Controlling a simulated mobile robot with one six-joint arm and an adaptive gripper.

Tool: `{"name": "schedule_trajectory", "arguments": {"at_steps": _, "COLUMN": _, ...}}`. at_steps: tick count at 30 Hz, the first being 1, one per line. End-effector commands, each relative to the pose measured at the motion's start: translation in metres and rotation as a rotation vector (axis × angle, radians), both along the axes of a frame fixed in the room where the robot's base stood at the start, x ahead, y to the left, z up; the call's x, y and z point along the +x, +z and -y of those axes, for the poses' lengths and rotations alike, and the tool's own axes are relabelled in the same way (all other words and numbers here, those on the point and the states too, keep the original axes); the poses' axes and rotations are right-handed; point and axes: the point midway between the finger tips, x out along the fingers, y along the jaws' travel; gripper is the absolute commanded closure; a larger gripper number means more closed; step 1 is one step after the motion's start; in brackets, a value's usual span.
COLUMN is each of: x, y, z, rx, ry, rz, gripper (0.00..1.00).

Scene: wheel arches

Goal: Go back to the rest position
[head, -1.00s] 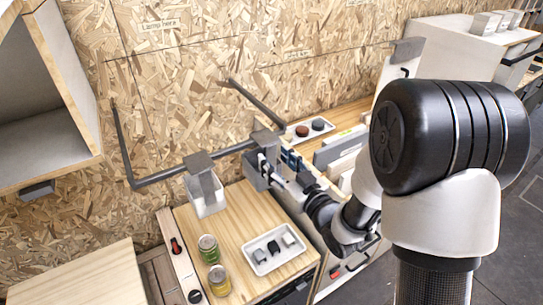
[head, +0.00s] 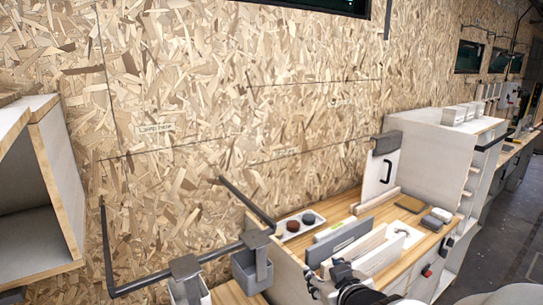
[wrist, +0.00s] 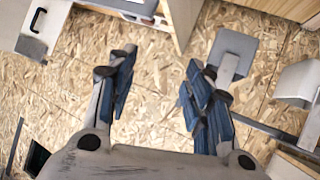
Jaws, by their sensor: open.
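My gripper (head: 328,278) shows at the bottom edge of the head view, in front of the upright white and grey panels. In the wrist view my gripper (wrist: 160,82) has its two blue-padded fingers spread wide apart. Nothing is between them; bare chipboard wall shows through the gap. Only a small part of my arm shows at the bottom of the head view; the rest is out of frame.
A black rail (head: 150,280) runs along the chipboard wall (head: 200,150), with a grey bin (head: 252,268) and a white bin (head: 190,290) hanging from it. A wooden counter (head: 345,207) holds a white tray (head: 300,226) and upright panels. A white cabinet (head: 425,140) stands behind.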

Motion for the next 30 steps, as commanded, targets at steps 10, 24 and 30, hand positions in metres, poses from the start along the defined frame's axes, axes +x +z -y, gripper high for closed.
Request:
{"name": "schedule_trajectory", "arguments": {"at_steps": 10, "x": -0.142, "y": 0.021, "z": 0.038, "rx": 0.025, "ry": -0.253, "rz": -0.387, "gripper": 0.53}}
{"name": "schedule_trajectory", "arguments": {"at_steps": 24, "x": -0.254, "y": 0.018, "z": 0.021, "rx": 0.103, "ry": -0.286, "rz": -0.656, "gripper": 0.53}}
{"name": "schedule_trajectory", "arguments": {"at_steps": 30, "x": -0.253, "y": 0.018, "z": 0.021, "rx": 0.102, "ry": -0.286, "rz": -0.656, "gripper": 0.53}}
